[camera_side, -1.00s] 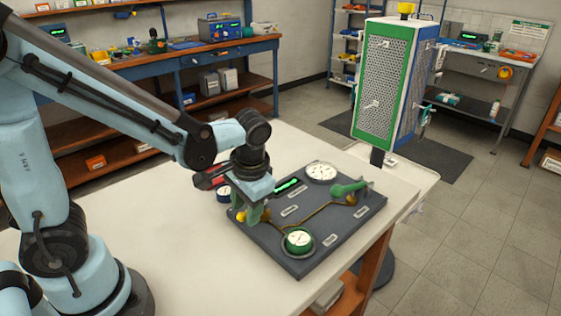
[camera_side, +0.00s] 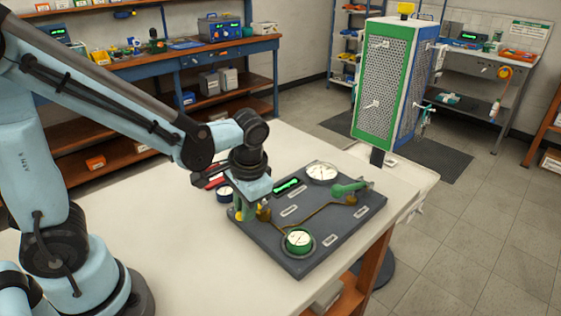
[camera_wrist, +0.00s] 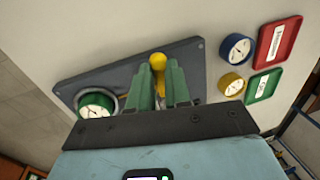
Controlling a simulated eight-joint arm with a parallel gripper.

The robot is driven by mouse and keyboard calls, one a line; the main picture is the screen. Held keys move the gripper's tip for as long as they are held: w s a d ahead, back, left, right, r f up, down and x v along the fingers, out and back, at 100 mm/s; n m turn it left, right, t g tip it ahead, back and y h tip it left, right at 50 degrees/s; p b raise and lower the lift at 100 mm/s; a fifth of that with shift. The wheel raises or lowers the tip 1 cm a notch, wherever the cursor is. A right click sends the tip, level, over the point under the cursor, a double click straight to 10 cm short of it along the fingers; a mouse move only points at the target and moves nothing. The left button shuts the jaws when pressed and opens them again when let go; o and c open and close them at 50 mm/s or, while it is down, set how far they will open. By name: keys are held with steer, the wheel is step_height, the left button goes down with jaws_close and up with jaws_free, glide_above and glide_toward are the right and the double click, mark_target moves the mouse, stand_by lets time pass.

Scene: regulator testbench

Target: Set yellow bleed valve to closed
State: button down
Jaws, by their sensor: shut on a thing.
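The yellow bleed valve shows in the wrist view as a round yellow knob (camera_wrist: 158,60) at the tips of my green gripper fingers. In the side view, part of its yellow knob (camera_side: 238,215) shows at the left corner of the dark grey test panel (camera_side: 325,240), partly hidden by my gripper (camera_side: 246,212). My gripper points down and is shut on the valve's handle. The fingers hide most of the handle, so its exact angle cannot be told.
The panel also bears a green-rimmed gauge (camera_side: 298,240), a white gauge (camera_side: 321,171), a green-handled valve (camera_side: 349,188) and a lit display (camera_side: 288,186).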

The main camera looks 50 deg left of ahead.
steer(key=a+m, duration=0.1)
steer(key=m, duration=0.1)
steer(key=a+m, duration=0.1)
steer(key=m, duration=0.1)
steer(key=shift+w+m+t, duration=0.15)
steer(key=shift+m+t, duration=0.25)
steer(key=m, duration=0.1)
steer(key=a+m, duration=0.1)
steer(key=m, duration=0.1)
steer(key=w+m, duration=0.1)
steer(key=shift+a+t+h, duration=0.3)
steer(key=shift+h, duration=0.1)
steer(key=m, duration=0.1)
steer(key=w+m, duration=0.1)
steer(key=m, duration=0.1)
steer(key=a+m, duration=0.1)
steer(key=m, duration=0.1)
steer(key=shift+w+h, duration=0.3)
steer(key=shift+h, duration=0.1)
steer(key=shift+w+a+m+t+h, duration=0.15)
steer(key=shift+w+m, duration=0.2)
steer(key=shift+m, duration=0.55)
steer(key=shift+w+a+m+t+h, duration=0.15)
steer(key=shift+w+m, duration=0.2)
steer(key=shift+m, duration=0.55)
steer(key=shift+d, duration=0.15)
steer(key=c, duration=1.1)
jaws_free()
